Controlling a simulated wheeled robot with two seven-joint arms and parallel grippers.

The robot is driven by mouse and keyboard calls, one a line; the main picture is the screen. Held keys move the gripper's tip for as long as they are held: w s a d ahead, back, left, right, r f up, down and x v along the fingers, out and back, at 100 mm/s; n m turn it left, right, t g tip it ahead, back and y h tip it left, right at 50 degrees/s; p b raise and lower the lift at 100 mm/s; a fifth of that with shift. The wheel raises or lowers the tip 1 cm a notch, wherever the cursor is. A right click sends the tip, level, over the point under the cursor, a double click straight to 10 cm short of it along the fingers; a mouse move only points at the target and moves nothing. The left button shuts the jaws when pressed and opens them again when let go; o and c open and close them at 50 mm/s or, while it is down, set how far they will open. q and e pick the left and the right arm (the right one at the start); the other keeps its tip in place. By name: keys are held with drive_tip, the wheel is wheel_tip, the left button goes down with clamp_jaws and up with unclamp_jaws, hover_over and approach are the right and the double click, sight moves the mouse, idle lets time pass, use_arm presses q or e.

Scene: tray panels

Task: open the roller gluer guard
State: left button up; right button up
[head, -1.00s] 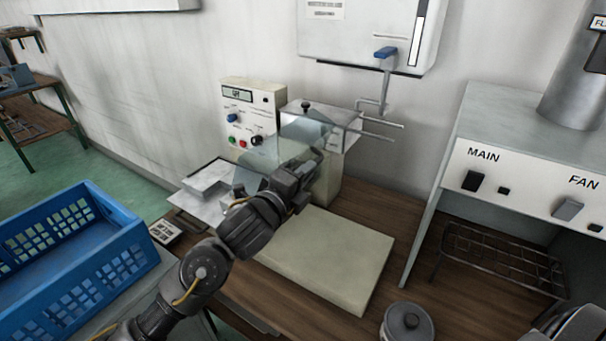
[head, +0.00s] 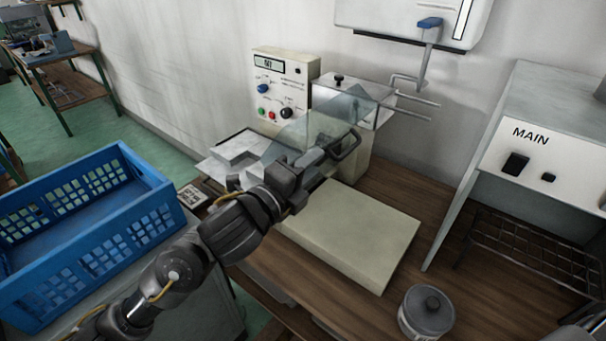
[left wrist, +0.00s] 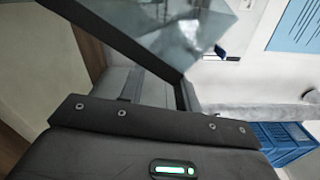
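The roller gluer (head: 286,68) stands against the wall, with a display, knobs and buttons on its cream panel. Its guard (head: 335,108) is a clear, bluish, tilted sheet in front of the rollers, which it partly hides. A dark loop handle (head: 350,146) shows at the guard's right. My left gripper (head: 314,160) is at this handle. My right gripper is out of view.
A cream slab (head: 350,235) lies on the wooden bench in front of the gluer. A lidded grey pot (head: 425,315) stands to its right. A blue crate (head: 85,235) is at the left. A hood marked MAIN (head: 520,165) with a wire rack (head: 530,250) is at the right.

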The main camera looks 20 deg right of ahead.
use_arm(q)
drive_tip(key=shift+v, duration=1)
drive_tip(key=shift+a, duration=0.1)
drive_tip(key=p+v, duration=0.2)
drive_tip(key=v, duration=1)
drive_tip(key=shift+a, duration=0.15)
drive_tip(key=shift+s, duration=0.1)
drive_tip(key=shift+c, duration=0.4)
